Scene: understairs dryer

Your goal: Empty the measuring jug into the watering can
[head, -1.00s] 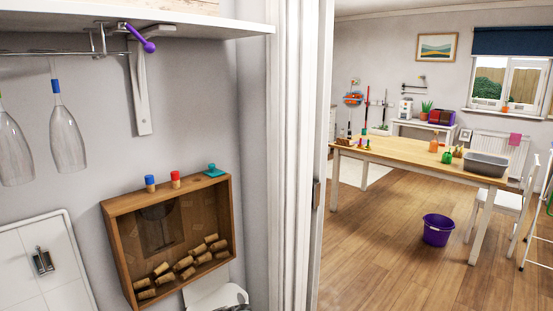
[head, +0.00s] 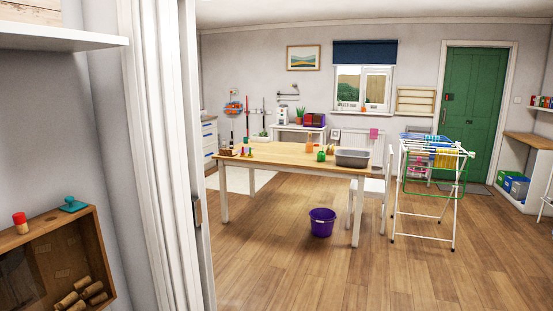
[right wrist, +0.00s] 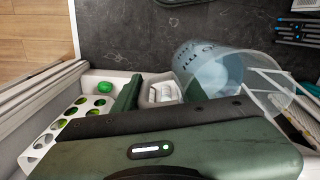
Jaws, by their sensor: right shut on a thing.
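The measuring jug (right wrist: 207,68) shows in the right wrist view as a clear, pale vessel with dark markings. It looks bluish inside, and I cannot tell how full it is. My right gripper (right wrist: 158,90) is shut on the jug at its near left side; the hold itself is partly hidden. A small green thing (head: 320,155) on the wooden table in the head view may be the watering can; it is too small to be sure. Neither gripper shows in the head view, and my left gripper is in no view.

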